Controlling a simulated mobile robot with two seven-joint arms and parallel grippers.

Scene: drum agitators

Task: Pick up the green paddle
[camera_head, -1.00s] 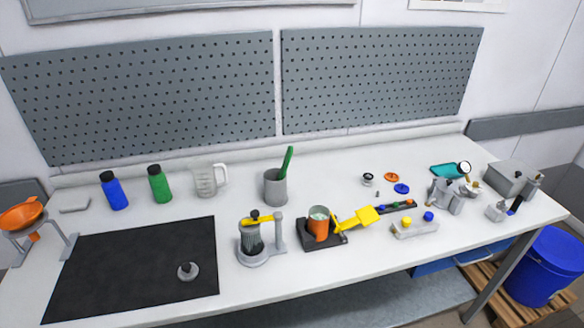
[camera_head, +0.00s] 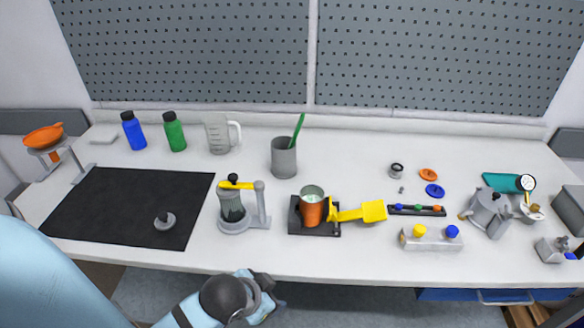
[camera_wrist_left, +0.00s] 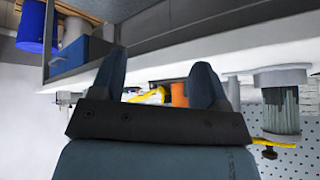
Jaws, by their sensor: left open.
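The green paddle (camera_head: 297,131) stands tilted in a grey cup (camera_head: 284,158) at the back middle of the table; its thin green upper part sticks out and its lower end is hidden inside. My left arm comes in from the lower left. My left gripper (camera_head: 262,284) is low at the table's front edge, well in front of the cup and apart from it. In the left wrist view my left gripper (camera_wrist_left: 157,78) is open, with nothing between its fingers. The paddle cannot be made out in that view. My right gripper is not in view.
Between my left gripper and the cup stand a grey stand with a yellow lever (camera_head: 236,207) and an orange can (camera_head: 312,210) on a black base. A yellow scoop (camera_head: 372,211) lies right of the can. A jug (camera_head: 219,135) and two bottles are left of the cup.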

